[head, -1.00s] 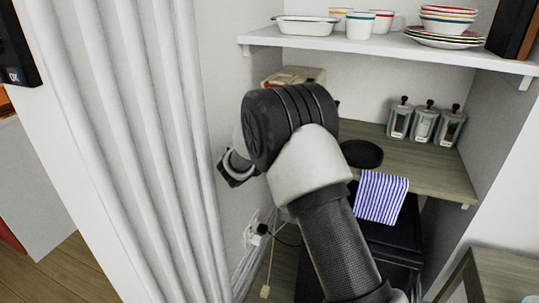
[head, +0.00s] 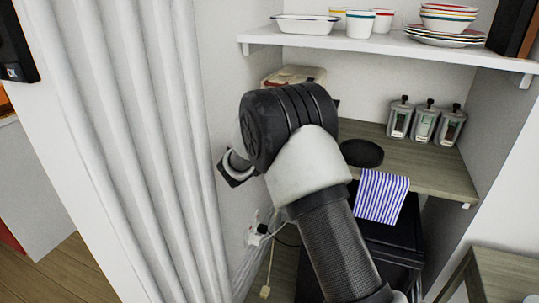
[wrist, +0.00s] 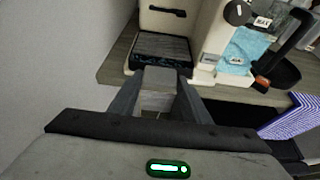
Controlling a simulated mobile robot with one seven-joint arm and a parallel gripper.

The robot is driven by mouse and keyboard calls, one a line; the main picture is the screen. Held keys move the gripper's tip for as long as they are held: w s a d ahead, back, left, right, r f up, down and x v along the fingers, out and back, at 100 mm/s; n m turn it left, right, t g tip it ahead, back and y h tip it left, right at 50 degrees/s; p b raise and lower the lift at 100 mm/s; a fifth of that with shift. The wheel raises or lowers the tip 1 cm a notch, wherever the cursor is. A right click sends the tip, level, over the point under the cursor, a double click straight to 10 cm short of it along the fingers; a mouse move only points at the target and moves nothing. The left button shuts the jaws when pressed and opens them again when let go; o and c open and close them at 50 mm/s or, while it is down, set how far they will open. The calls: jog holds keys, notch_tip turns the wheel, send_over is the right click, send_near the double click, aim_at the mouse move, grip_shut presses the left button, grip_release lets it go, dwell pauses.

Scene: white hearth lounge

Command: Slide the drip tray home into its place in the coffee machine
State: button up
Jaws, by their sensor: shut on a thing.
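The cream coffee machine (wrist: 209,35) stands on the wooden shelf in the wrist view. In the head view only its top (head: 293,76) shows behind my arm. The drip tray (wrist: 160,50), with a dark grille on top, lies low at the machine's front, below a black slot. My gripper (wrist: 158,84) is shut on a pale grey piece at the tray's near end. The fingers stand on either side of it. How deep the tray sits in the machine cannot be told. In the head view my arm hides the tray and the fingertips.
A striped towel (head: 381,196) hangs over the shelf's front edge. Several canisters (head: 424,124) stand at the back right. A white wall and curtain (head: 150,150) are close on the left.

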jog(key=o, duration=1.3)
